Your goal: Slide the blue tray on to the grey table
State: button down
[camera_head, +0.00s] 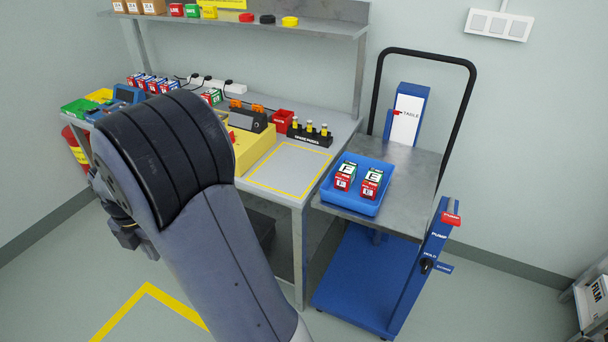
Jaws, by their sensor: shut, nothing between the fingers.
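The blue tray (371,203) stands on the metal top of a blue lift cart (410,219), at the right of the view. It holds two small red, white and green boxes (343,177). The grey table (314,155) is left of the cart, with a yellow-outlined empty rectangle at its right end. The tray's left edge is close to the table's right edge. My gripper (128,236) is at the left, partly hidden by my arm, well away from the tray. It is shut and empty.
A yellow box (253,148) and a black rack of small parts (310,134) stand beside the outlined rectangle. A black hoop handle (470,95) rises behind the cart, and a blue pump post (433,250) stands at its front right. A shelf hangs above the table.

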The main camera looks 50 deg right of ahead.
aim_at(352, 200)
jog(key=i+z, duration=0.15)
jog(key=z, duration=0.25)
jog(key=i+z, duration=0.15)
jog(key=z, duration=0.25)
jog(key=i+j+z, duration=0.15)
jog(key=z, duration=0.25)
jog(key=i+z, duration=0.15)
jog(key=z, duration=0.3)
jog(key=i+z, duration=0.1)
jog(key=z, duration=0.4)
jog(key=i+z, duration=0.15)
jog(key=z, duration=0.3)
jog(key=i+j+z, duration=0.1)
jog(key=z, duration=0.35)
jog(key=i+j+z, duration=0.2)
jog(key=z, duration=0.2)
